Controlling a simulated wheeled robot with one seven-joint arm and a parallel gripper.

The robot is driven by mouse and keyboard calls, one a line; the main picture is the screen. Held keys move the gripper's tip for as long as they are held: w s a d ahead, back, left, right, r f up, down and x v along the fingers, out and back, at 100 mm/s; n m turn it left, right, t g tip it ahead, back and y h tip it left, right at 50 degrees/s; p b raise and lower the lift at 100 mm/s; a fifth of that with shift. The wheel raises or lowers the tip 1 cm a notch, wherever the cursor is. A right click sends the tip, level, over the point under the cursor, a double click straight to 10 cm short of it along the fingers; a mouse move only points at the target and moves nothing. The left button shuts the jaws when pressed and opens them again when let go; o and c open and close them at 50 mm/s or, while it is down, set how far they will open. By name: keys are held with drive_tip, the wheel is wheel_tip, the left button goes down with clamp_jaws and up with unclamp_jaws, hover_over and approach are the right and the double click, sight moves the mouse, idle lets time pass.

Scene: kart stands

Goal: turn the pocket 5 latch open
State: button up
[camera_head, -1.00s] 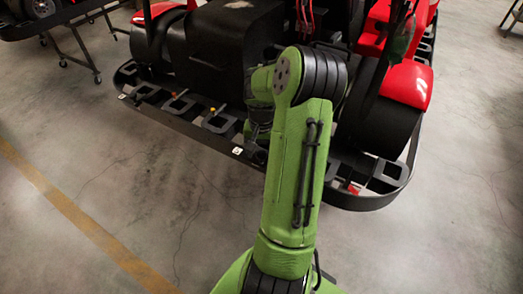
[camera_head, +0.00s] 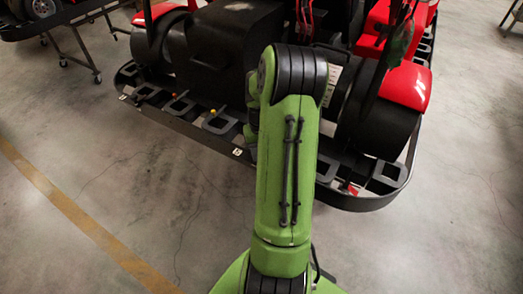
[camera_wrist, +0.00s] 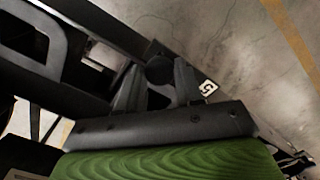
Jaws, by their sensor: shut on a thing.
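The pocket 5 latch shows in the wrist view as a dark round knob (camera_wrist: 160,71) at the rail of the kart stand. My gripper (camera_wrist: 157,79) is shut on it, one dark finger on each side. A white label (camera_wrist: 208,90) with a dark mark that looks like a 5 is just right of the fingers. The label also shows in the head view (camera_head: 237,152), left of my green arm. In the head view my arm hides the gripper's fingers and the latch. I cannot tell the latch's angle.
The black stand rail (camera_head: 180,124) carries several open pockets. A yellow knob (camera_head: 212,111) and an orange one (camera_head: 174,95) stand to the left. The red and black kart (camera_head: 225,50) is close behind. The concrete floor in front (camera_head: 130,190) is clear.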

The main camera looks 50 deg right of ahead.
drive_tip(key=o, duration=1)
drive_tip(key=shift+o, duration=0.2)
drive_tip(key=shift+r, duration=0.1)
wheel_tip(320, 180, up, 16)
drive_tip(key=p, duration=0.3)
drive_tip(key=shift+f, duration=0.2)
